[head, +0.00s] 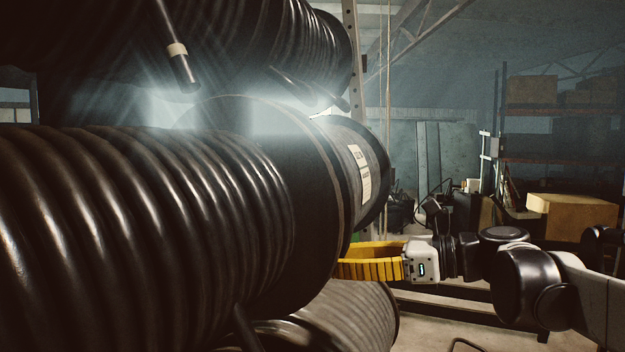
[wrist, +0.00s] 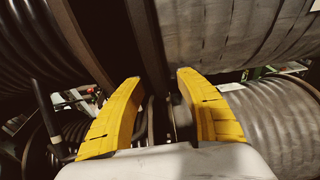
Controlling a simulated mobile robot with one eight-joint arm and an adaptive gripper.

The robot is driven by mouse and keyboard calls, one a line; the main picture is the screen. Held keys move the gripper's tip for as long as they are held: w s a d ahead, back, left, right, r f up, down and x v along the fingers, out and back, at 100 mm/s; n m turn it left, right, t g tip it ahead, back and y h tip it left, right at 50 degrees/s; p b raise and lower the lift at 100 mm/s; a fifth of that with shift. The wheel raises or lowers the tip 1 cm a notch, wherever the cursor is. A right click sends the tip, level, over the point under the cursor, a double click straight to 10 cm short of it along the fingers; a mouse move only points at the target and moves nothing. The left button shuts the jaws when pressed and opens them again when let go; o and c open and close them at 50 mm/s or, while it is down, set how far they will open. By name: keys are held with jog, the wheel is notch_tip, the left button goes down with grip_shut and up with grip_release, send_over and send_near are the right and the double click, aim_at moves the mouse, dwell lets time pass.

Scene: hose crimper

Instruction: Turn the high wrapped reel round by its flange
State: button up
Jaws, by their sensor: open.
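The wrapped reel (head: 352,165) lies on its side past the large ribbed hose reel, with a white label on its grey wrap. Its wrap also shows at the upper right of the wrist view (wrist: 235,35). A dark flange (wrist: 147,45) at the near end of the wrap runs down toward the gap between my fingertips. My gripper (head: 352,258), with yellow fingers, is below and beside the reel in the head view. In the wrist view my gripper (wrist: 158,76) is open, its fingers spread on either side of the flange's line. I cannot tell whether they touch it.
A ribbed black hose reel (head: 150,230) fills the left. More reels hang above (head: 250,40), and a lower reel (head: 350,315) lies beneath my gripper. A dangling hose end (head: 180,68) hangs at the top left. Shelving with boxes (head: 572,215) stands at the right.

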jog(key=s+d+f+b, duration=0.1)
jog(key=s+d+f, duration=0.1)
jog(key=d, duration=0.3)
jog(key=shift+s+d+f, duration=0.25)
jog(key=shift+d+f, duration=0.05)
jog(key=shift+f, duration=0.1)
dwell(0.4)
jog(key=s+a+f+n+h+b, duration=0.1)
jog(key=s+f+n+h+b, duration=0.15)
jog(key=f, duration=0.45)
jog(key=s+a+f+n+h+b, duration=0.1)
jog(key=s+f+n+h+b, duration=0.15)
jog(key=f, duration=0.45)
jog(key=s+d+f+n+h+b, duration=0.2)
jog(key=s+d+f+n+h, duration=0.1)
jog(key=f, duration=0.5)
jog(key=s+d+f+n+h+b, duration=0.3)
jog(key=s+d+f+n, duration=0.1)
jog(key=f+n, duration=0.4)
jog(key=s+d+f+n+t+h+b, duration=0.1)
jog(key=s+d+f+n+h+b, duration=0.2)
jog(key=s+f+n, duration=0.2)
notch_tip(320, 180, down, 3)
jog(key=shift+s+d+r+n+h, duration=0.1)
jog(key=shift+s+d+n+h, duration=0.25)
jog(key=shift+n, duration=0.35)
jog(key=shift+a, duration=0.15)
jog(key=shift+c, duration=0.5)
